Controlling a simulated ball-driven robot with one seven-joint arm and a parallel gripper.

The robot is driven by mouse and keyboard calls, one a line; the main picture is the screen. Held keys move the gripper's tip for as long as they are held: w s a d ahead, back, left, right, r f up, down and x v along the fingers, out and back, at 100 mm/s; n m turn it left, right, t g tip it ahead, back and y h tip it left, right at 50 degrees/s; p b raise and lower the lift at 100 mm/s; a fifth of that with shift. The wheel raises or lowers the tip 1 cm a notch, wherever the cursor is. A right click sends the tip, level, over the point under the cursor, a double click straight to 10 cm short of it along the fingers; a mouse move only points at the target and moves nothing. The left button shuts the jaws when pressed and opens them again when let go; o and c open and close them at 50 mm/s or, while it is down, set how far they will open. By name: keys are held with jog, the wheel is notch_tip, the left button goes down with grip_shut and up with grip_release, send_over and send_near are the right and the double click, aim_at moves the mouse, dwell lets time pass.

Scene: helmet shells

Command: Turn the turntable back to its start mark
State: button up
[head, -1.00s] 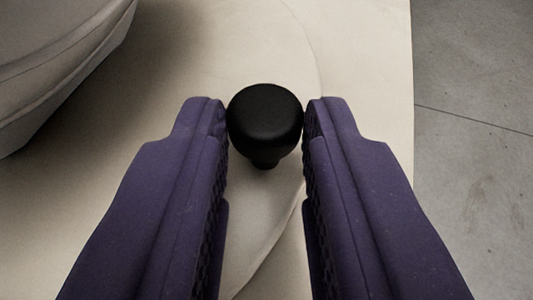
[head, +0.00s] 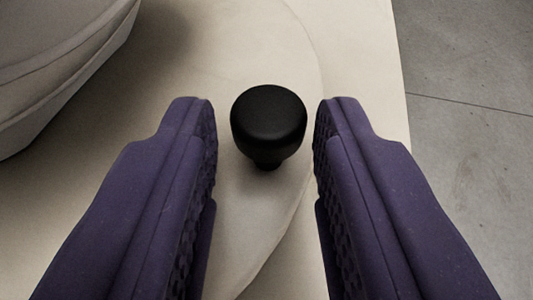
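The turntable (head: 270,40) is a pale round disc lying on a cream table, with its curved edge running down the middle of the head view. A black knob (head: 268,120) stands upright on it near that edge. My gripper (head: 265,125) has two purple fingers, one on each side of the knob. The fingers are open, with a gap between the knob and each fingertip. No start mark can be made out in this view.
A cream helmet shell (head: 60,65) sits at the upper left on the turntable. The table (head: 365,80) ends at the right, with grey floor (head: 470,90) beyond it. The table strip right of the disc is bare.

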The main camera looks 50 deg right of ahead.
jog(key=shift+o, duration=1)
notch_tip(320, 180, up, 4)
jog(key=p, duration=0.2)
jog(key=shift+r+p, duration=0.2)
jog(key=shift+p, duration=0.1)
jog(key=s+a+p, duration=0.3)
jog(key=s+p, duration=0.2)
jog(key=s, duration=0.2)
jog(key=s+a+p, duration=0.3)
jog(key=s+p, duration=0.3)
jog(key=s, duration=0.1)
jog(key=shift+s+a+r+p, duration=0.15)
jog(key=shift+s+r+p, duration=0.1)
jog(key=shift+s+p, duration=0.1)
